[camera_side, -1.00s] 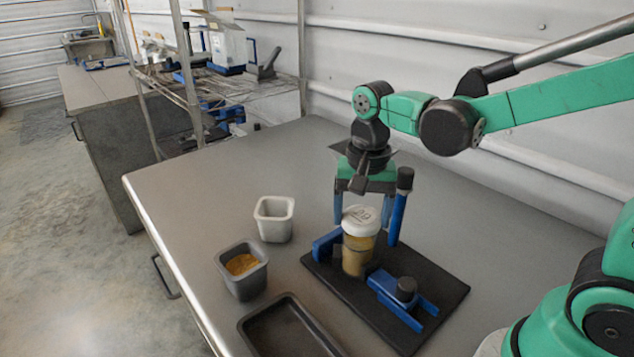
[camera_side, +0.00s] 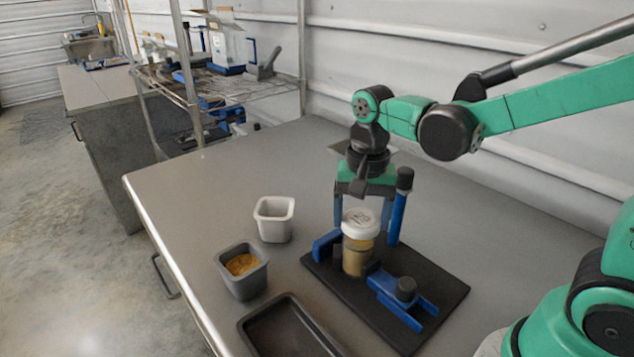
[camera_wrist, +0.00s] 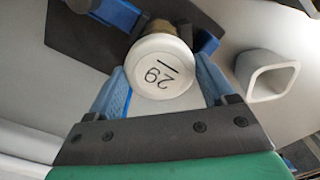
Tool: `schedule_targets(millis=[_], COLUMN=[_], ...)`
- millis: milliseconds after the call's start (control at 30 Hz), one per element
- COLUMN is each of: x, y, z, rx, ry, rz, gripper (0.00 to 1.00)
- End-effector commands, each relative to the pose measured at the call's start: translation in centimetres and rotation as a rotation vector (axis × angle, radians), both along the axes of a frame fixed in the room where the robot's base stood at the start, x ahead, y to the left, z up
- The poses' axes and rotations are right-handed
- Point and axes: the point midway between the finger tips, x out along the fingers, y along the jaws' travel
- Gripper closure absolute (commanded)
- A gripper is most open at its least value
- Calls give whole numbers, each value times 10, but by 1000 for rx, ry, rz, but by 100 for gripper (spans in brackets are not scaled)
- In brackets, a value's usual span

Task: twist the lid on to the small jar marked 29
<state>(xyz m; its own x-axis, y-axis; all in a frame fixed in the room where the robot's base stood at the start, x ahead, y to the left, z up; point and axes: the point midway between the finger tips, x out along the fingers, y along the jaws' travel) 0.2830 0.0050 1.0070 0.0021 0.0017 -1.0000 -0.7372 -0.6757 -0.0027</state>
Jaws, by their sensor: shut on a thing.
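The small jar (camera_side: 356,258) stands upright on the black base of a blue-jawed holder (camera_side: 440,290), its amber body between the blue blocks. The white lid (camera_side: 361,222) sits on top of the jar. In the side view my gripper (camera_side: 362,208) comes down from behind the jar. The lid's thread is hidden.
A white cup (camera_side: 274,218) and a grey cup (camera_side: 242,270) with yellow-brown grains stand left of the holder. A dark empty tray (camera_side: 285,330) lies in front. The table's back left is clear.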

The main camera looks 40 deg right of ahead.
Motion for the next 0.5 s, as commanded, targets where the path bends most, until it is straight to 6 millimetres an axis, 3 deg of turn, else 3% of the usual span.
schedule_targets(millis=[500], x=[0], y=[0], z=[-6], rx=[0], ry=[0], rz=[0], gripper=[73])
